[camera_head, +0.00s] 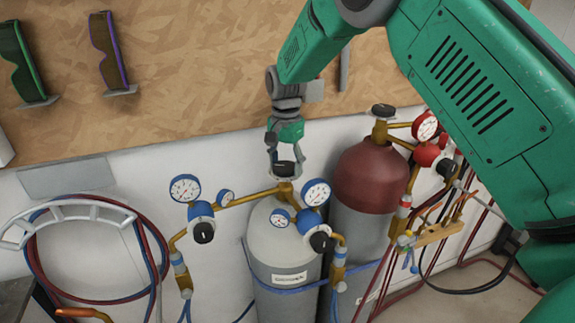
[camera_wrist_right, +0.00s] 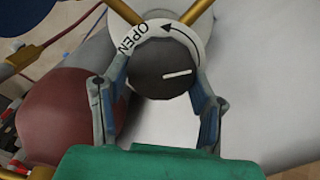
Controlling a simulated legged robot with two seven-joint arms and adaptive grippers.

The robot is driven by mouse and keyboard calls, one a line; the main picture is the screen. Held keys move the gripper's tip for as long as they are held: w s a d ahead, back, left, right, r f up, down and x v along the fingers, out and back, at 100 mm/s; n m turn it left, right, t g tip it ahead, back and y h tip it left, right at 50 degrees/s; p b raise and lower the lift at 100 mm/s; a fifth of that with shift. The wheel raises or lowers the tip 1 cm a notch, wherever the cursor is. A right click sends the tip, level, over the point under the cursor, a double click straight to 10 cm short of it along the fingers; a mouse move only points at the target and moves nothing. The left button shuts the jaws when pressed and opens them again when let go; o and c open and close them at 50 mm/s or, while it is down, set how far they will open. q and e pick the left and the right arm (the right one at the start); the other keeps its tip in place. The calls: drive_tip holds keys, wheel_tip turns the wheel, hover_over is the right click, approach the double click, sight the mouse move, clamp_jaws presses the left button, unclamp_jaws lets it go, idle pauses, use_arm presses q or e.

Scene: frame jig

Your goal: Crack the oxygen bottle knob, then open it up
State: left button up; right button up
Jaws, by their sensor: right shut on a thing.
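The oxygen bottle (camera_head: 283,249) is the grey cylinder with blue-trimmed gauges, standing against the wall. Its black knob (camera_head: 285,169) sits on top of the brass valve. In the right wrist view the knob (camera_wrist_right: 163,68) has a white line on its face, and a white ring (camera_wrist_right: 190,38) behind it reads OPEN with a curved arrow. My right gripper (camera_head: 286,155) comes down from above and is shut on the knob, one finger on each side. In the wrist view the right gripper's fingers (camera_wrist_right: 160,95) flank the knob. My left gripper is not in view.
A dark red-topped cylinder (camera_head: 372,178) with red regulators (camera_head: 427,155) stands close on the right. Blue-trimmed gauges (camera_head: 185,188) flank the oxygen valve. Coiled red and blue hoses (camera_head: 152,262) hang at the left. Goggles (camera_head: 108,50) hang on the wooden board (camera_head: 200,60).

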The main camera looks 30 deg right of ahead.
drive_tip(key=n, duration=0.6)
drive_tip(key=shift+a+n, duration=0.3)
drive_tip(key=n, duration=1.2)
drive_tip(key=shift+n, duration=0.3)
drive_tip(key=n, duration=0.4)
drive_tip(key=shift+d+r+n, duration=0.1)
drive_tip(key=shift+n, duration=0.3)
